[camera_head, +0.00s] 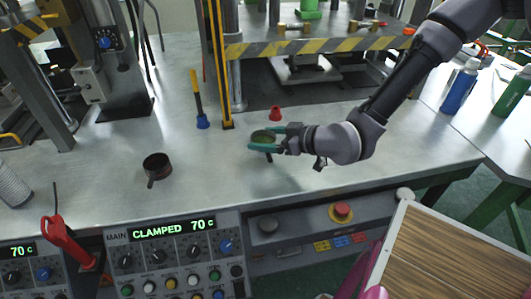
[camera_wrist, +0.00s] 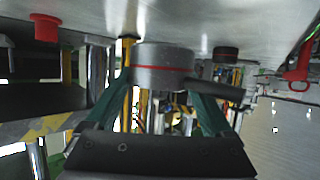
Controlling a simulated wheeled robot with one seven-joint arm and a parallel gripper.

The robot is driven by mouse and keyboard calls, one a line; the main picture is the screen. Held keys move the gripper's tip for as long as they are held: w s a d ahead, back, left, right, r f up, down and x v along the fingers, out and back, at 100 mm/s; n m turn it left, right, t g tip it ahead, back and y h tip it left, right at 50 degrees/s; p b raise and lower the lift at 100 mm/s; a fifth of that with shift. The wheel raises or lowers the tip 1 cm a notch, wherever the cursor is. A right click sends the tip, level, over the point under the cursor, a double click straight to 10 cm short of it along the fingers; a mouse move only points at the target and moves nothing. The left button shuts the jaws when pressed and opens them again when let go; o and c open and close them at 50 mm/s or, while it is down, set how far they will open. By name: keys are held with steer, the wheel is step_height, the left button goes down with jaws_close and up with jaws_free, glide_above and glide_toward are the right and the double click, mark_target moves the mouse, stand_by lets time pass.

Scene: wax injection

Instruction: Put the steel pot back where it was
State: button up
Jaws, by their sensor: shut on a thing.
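The steel pot (camera_head: 262,137) is between the green fingers of my gripper (camera_head: 261,141), over the front middle of the metal bench. In the wrist view the pot (camera_wrist: 163,68) is a grey round body with a red band and a darker end, and my gripper (camera_wrist: 160,92) has a finger on each side of it. My gripper is shut on the pot. The pot looks upright. A short dark handle shows below the fingers in the head view. I cannot tell whether the pot's base touches the bench.
A dark pot with a handle (camera_head: 157,167) stands on the bench to the left. A red cup-like piece (camera_head: 275,114) and a blue-based brush (camera_head: 202,120) stand behind. The striped press frame (camera_head: 300,47) is at the back. The control panel (camera_head: 175,262) lies in front.

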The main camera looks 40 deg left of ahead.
steer(key=shift+f, duration=2.35)
steer(key=shift+f, duration=0.15)
steer(key=o, duration=1.4)
steer(key=shift+o, duration=0.2)
steer(key=shift+d+r, duration=0.15)
steer(key=shift+r, duration=0.05)
steer(key=v, duration=1.1)
steer(key=shift+d+r, duration=0.1)
steer(key=shift+d, duration=0.25)
steer(key=shift+w, duration=0.1)
